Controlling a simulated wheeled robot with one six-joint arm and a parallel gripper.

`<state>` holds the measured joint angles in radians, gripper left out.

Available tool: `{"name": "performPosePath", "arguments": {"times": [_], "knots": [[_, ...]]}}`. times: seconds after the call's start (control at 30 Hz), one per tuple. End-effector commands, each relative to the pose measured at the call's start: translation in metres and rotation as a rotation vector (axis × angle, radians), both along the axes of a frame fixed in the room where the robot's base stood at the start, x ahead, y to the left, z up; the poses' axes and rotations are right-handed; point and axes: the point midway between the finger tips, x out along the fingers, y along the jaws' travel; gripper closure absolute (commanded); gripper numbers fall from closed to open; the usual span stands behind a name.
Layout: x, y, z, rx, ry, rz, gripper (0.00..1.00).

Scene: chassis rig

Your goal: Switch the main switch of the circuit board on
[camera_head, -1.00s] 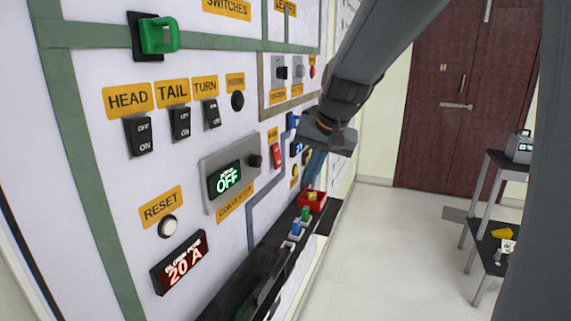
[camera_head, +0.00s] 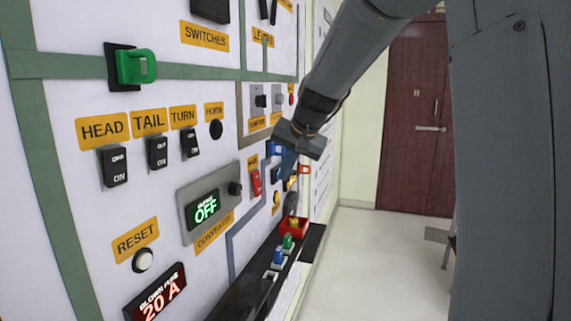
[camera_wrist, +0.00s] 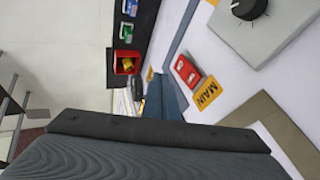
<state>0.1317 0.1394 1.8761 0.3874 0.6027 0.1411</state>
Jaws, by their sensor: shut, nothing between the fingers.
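The main switch (camera_head: 256,183) is a small red rocker on the white board, to the right of the converter panel. In the wrist view the red switch (camera_wrist: 186,70) sits beside its yellow MAIN label (camera_wrist: 208,92). My gripper (camera_head: 287,168) is shut and empty, to the right of the switch and slightly higher in the head view. In the wrist view the blue-grey fingers (camera_wrist: 166,97) are together, left of and below the switch, with a gap between. Whether the fingers touch the board cannot be told. The switch's on or off marking is too small to read.
The converter display (camera_head: 204,209) reads OFF. A blown-fuse display (camera_head: 158,296) shows 20 A. A black ledge below holds a red bin (camera_head: 293,228) and coloured fuse-like pieces. A green-handled lever (camera_head: 132,67) juts out upper left. The floor (camera_head: 370,250) at right is open.

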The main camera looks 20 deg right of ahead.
Motion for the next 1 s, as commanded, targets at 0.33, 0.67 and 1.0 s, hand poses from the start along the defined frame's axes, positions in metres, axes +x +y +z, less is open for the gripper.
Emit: {"name": "performPosePath", "arguments": {"times": [0.33, 0.67, 1.0], "knots": [[0.035, 0.017, -0.046, -0.001, 0.001, 0.003, 1.0], [0.052, 0.04, -0.051, 0.0, 0.001, 0.001, 1.0], [0.053, 0.04, -0.052, 0.0, 0.0, 0.0, 1.0]]}}
